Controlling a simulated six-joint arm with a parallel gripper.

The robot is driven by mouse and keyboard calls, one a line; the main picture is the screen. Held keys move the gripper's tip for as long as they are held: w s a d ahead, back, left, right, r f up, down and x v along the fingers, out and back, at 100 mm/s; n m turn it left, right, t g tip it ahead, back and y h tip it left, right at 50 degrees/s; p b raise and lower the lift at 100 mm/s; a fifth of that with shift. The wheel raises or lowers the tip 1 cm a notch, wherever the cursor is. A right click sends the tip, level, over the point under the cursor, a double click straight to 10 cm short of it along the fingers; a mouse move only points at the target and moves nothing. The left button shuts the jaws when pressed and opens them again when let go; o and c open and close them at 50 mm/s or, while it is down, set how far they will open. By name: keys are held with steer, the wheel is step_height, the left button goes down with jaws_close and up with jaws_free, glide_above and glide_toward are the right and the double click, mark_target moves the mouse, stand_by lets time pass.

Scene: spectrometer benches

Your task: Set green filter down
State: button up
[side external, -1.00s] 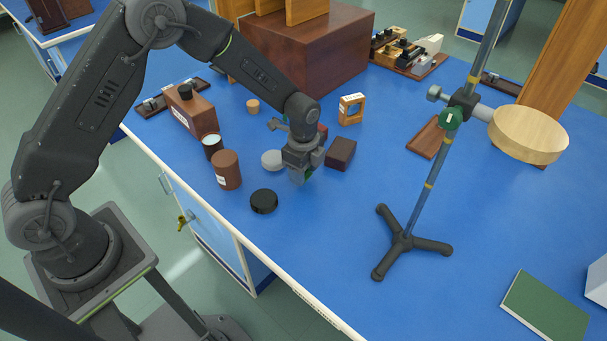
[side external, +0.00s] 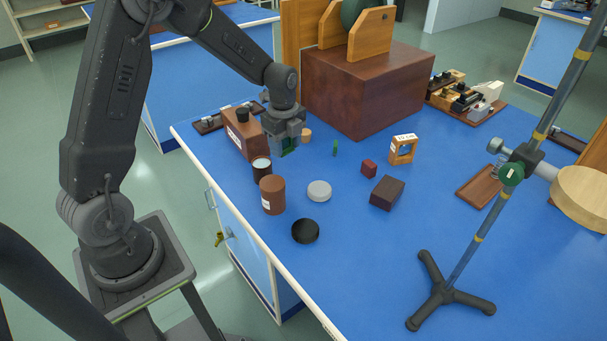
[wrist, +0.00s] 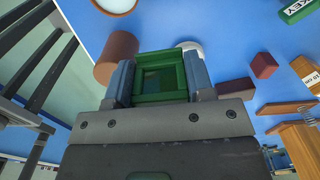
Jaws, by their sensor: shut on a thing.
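My gripper (side external: 287,147) is shut on the green filter (side external: 290,150), of which only a small green part shows in the side view. In the wrist view the filter is a square green frame (wrist: 160,97) with a darker green pane, gripped between the two fingers (wrist: 163,77). The gripper points down over the blue bench, between the brown wooden box and a small tan cork. It appears held above the surface, but the exact gap cannot be told.
A grey disc (side external: 319,191), black disc (side external: 305,231) and dark block (side external: 387,193) lie farther right. A large wooden box (side external: 367,85) stands behind.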

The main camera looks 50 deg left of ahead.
steer(key=s+a+m, duration=0.1)
steer(key=s+a, duration=0.2)
steer(key=a, duration=0.6)
glide_above(298, 175)
step_height(298, 175, down, 7)
steer(key=shift+r, duration=0.1)
steer(key=shift+f, duration=2)
steer(key=shift+f, duration=0.1)
steer(key=o, duration=0.9)
